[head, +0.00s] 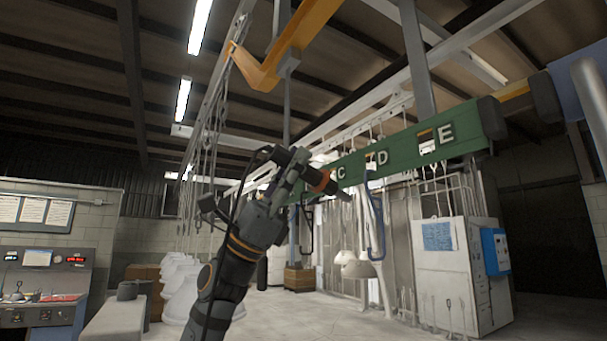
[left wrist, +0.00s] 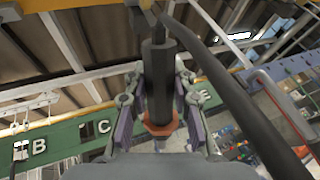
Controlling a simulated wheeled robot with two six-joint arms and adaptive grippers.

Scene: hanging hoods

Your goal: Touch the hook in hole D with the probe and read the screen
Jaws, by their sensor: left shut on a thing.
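My left gripper (head: 302,174) is raised in the middle of the head view and shut on the probe. The probe (head: 325,184) is a dark cylinder with an orange ring, its narrow tip pointing down and right. The left wrist view shows the probe (left wrist: 158,80) between the fingers. The green beam (head: 408,148) carries the letters C, D and E. A blue hook (head: 378,240) hangs at hole D (head: 371,176), just right of the probe tip in the picture. I see a gap between them; depth is unclear. My right gripper is out of view.
A console (head: 40,285) with small lit displays stands at the left. A blue box (head: 496,251) is on a pale cabinet (head: 440,285) at the right. A yellow bracket (head: 275,70) hangs above the arm. White hoods (head: 355,265) hang behind. A black cable crosses the wrist view.

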